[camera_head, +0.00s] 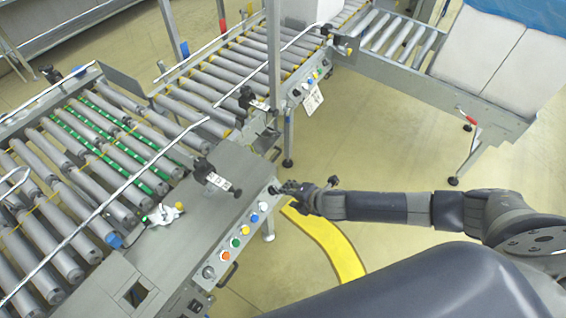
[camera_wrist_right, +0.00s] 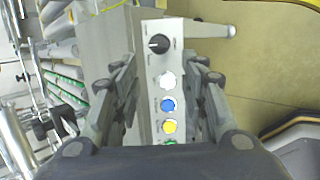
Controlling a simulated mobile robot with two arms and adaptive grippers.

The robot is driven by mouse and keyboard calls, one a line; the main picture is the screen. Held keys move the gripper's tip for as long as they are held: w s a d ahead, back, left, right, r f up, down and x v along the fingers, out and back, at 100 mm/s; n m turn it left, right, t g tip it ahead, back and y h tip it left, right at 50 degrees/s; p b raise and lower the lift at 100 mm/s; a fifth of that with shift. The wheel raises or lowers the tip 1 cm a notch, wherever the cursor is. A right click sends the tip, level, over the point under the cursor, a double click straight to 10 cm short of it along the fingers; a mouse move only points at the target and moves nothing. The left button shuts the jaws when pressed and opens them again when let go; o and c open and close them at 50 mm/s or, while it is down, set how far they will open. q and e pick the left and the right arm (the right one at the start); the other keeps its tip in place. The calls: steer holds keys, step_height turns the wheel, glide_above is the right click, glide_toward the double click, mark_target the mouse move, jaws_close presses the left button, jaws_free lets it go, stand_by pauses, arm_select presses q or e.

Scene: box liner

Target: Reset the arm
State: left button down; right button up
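My right gripper (camera_head: 290,190) is at the end of the control panel (camera_head: 232,230), close to a black rotary knob (camera_head: 274,190). In the right wrist view, my right gripper (camera_wrist_right: 162,72) is open, with its fingers on either side of the panel strip and nothing between them in a grip. The black knob (camera_wrist_right: 158,44) shows beyond the fingertips. Whether the gripper touches the panel is unclear. A white button (camera_wrist_right: 167,80), a blue button (camera_wrist_right: 168,104) and a yellow button (camera_wrist_right: 168,126) line up below the knob. My left gripper is not in view.
Roller conveyors (camera_head: 90,150) fill the left, and another conveyor line (camera_head: 400,40) runs along the back. White boxes (camera_head: 490,60) with a blue cover stand at the right. A yellow floor stripe (camera_head: 330,245) lies beside the panel. Open floor is at the middle right.

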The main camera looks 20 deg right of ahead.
steer(key=s+d+f+m+g+h, duration=0.1)
steer(key=s+d+f+m, duration=0.1)
steer(key=s+f+m, duration=0.55)
steer(key=s+d+f+m+g+h, duration=0.1)
steer(key=s+d+f+m, duration=0.3)
steer(key=f, duration=0.7)
steer(key=s+a+f+m+g, duration=0.1)
steer(key=s+f+m, duration=0.4)
steer(key=s, duration=1.1)
steer(key=s+a+f+m+g, duration=0.1)
steer(key=s+f+m+g, duration=0.3)
steer(key=s, duration=1.1)
step_height(320, 180, down, 3)
steer(key=shift+s+r+m+h, duration=0.15)
steer(key=shift+s+m+h, duration=0.2)
steer(key=shift+m, duration=0.5)
